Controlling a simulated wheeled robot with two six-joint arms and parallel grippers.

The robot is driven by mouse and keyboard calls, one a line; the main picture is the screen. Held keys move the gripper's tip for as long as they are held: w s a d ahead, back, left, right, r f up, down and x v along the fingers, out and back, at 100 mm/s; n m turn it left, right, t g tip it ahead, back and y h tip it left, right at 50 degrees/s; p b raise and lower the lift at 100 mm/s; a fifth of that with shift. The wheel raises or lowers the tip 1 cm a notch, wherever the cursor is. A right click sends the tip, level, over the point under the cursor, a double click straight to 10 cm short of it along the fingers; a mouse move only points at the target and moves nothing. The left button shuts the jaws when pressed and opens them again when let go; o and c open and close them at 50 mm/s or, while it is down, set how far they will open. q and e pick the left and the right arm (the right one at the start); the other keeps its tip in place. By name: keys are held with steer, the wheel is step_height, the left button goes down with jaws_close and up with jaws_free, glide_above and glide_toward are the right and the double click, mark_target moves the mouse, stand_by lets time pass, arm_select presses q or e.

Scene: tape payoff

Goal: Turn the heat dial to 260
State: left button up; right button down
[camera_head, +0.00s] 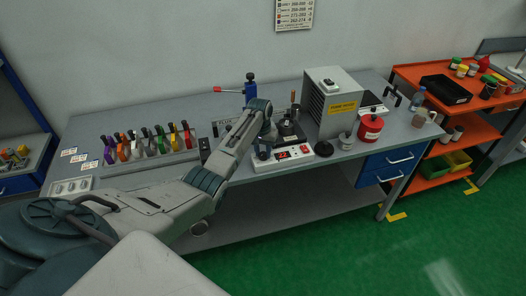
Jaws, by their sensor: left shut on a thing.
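The white heating unit (296,160) with red displays stands near the front edge of the grey bench, a dark round pot on top. My left arm reaches across the bench from the left. My left gripper (263,152) is at the left end of this unit, shut on what appears to be the heat dial. The wrist and fingers hide most of the dial, and its setting is too small to read. My right gripper is not in view.
A grey box with a yellow label (340,106) stands behind the unit. A red canister (370,128) is to the right. A rack of coloured-handled tools (150,145) is to the left. An orange shelf cart (465,140) stands at the right.

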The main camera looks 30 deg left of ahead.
arm_select(q)
steer(key=shift+r, duration=0.1)
steer(key=m, duration=0.4)
steer(key=shift+p, duration=0.35)
steer(key=m, duration=0.5)
steer(key=shift+w+m+g, duration=0.15)
steer(key=shift+m+g, duration=0.15)
steer(key=m, duration=0.5)
steer(key=shift+p, duration=0.4)
steer(key=shift+d+m+y, duration=0.1)
steer(key=shift+m+y, duration=0.2)
steer(key=shift+m, duration=2.2)
steer(key=o, duration=1)
steer(key=shift+c, duration=0.2)
